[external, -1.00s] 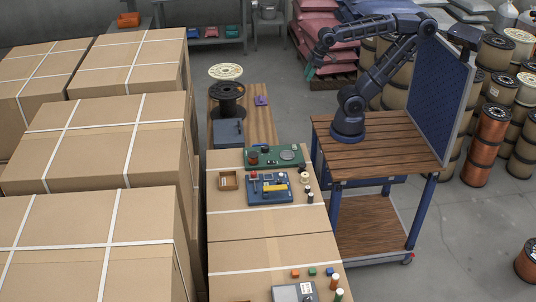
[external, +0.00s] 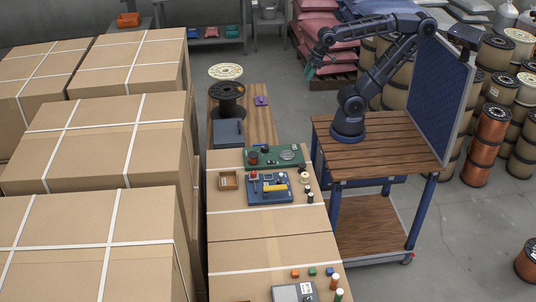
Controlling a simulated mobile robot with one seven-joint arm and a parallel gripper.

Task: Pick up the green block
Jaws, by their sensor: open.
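The green block (external: 312,271) is small and sits on the near strapped carton (external: 240,257), close to the bottom of the external view. It stands between an orange block (external: 295,273) and a blue block (external: 329,271), with small gaps. My gripper (external: 311,69) is open, raised at the upper middle of the view, far behind and above the green block. Nothing shows between its fingers. My arm's base stands on the wooden-topped cart to the right of the cartons.
A grey box (external: 286,292) and two small spools, orange-topped (external: 335,283) and green-topped (external: 339,295), stand in front of the blocks. A blue tray (external: 270,189) and a green board (external: 275,157) lie farther back. Large cartons (external: 90,235) fill the left.

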